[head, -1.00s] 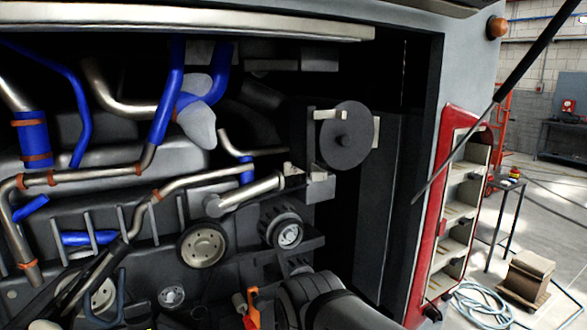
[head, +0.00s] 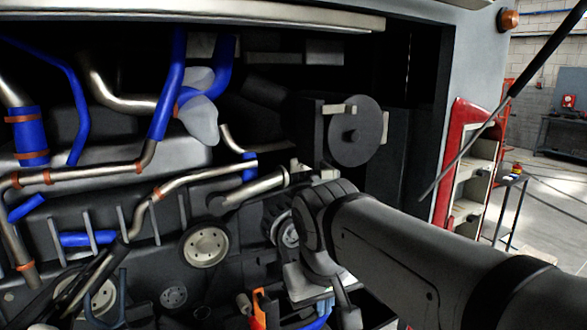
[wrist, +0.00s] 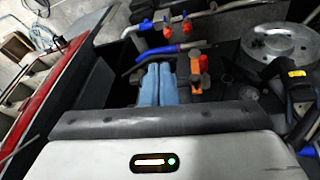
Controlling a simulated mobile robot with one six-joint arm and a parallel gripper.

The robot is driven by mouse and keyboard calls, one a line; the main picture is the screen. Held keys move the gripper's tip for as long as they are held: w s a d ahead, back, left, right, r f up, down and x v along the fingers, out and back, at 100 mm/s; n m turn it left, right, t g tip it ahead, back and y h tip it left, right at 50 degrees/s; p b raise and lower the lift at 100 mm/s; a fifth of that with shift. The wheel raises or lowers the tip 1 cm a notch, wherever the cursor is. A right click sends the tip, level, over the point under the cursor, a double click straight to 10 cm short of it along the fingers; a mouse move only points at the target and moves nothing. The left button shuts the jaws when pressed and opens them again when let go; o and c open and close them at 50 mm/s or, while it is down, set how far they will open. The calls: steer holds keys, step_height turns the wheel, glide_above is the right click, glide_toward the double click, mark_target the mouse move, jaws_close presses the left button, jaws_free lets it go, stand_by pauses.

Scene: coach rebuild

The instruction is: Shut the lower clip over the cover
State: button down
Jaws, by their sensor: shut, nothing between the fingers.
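A dark round cover (head: 362,115) with a central knob stands upright at the centre right of the head view. A pale clip piece (head: 338,109) lies across its upper left, and another pale piece (head: 384,141) is at its right edge. A small pale piece (head: 325,175) shows below the cover, just above my arm; I cannot tell whether it is the lower clip. My gripper shows in the wrist view as two light-blue fingers (wrist: 157,70), shut together and empty. In the head view my wrist is below the cover, apart from it, and the fingers are not clear.
Metal pipes (head: 190,180), blue hoses (head: 165,85) and a pulley (head: 205,243) fill the bay left of my arm. Orange-handled parts (wrist: 195,72) and a metal disc (wrist: 280,42) lie beyond the fingers. A red-edged cabinet (head: 460,160) stands right.

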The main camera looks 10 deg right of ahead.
steer(key=w+a+r+h, duration=0.1)
steer(key=w+a+r, duration=0.1)
steer(key=r, duration=0.6)
steer(key=w+a+r+t+h, duration=0.1)
steer(key=w+r, duration=0.3)
steer(key=r, duration=0.5)
steer(key=w+a+r+h, duration=0.2)
steer(key=w+a+r, duration=0.1)
steer(key=r, duration=0.6)
steer(key=shift+w+a+m+t+b, duration=0.4)
steer(key=shift+a, duration=0.05)
steer(key=shift+f, duration=0.1)
steer(key=w+d+f+p, duration=0.1)
steer(key=w+d+f, duration=0.4)
steer(key=d+f, duration=0.3)
steer(key=shift+d, duration=0.1)
